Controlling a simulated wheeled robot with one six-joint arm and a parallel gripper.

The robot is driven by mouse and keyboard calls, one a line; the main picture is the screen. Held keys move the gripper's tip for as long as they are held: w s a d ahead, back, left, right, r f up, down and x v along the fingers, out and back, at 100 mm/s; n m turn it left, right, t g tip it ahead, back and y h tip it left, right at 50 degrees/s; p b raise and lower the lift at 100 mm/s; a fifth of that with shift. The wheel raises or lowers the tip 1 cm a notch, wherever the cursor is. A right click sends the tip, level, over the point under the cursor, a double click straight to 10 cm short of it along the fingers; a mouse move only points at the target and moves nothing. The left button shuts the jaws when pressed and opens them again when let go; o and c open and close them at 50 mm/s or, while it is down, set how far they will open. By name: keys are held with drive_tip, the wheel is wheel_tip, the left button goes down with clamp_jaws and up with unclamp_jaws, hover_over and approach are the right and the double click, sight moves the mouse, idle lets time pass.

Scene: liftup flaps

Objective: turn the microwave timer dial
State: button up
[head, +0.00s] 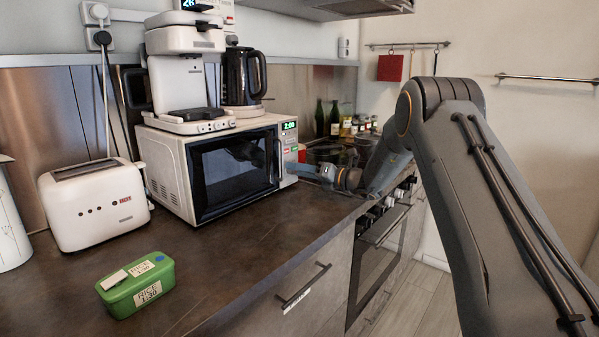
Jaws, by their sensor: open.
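The white microwave (165,170) stands on the dark counter with its dark glass door closed. Its narrow control panel (289,143) is on the right side of the front, with a lit green display at the top and small coloured labels below. I cannot make out the timer dial; the lower panel is small and partly covered by my gripper. My gripper (291,167) is open, at the lower part of the panel, coming from the right. Whether it touches the panel I cannot tell.
A white toaster (95,203) is to the left, and a green lunch box (137,287) labelled rice 1:30 lies in front. Bottles (334,118) and a cooktop are behind my wrist.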

drive_tip(key=v, duration=0.7)
drive_tip(key=shift+s+d+b, duration=0.25)
drive_tip(key=shift+d+b, duration=0.05)
drive_tip(key=shift+b, duration=0.05)
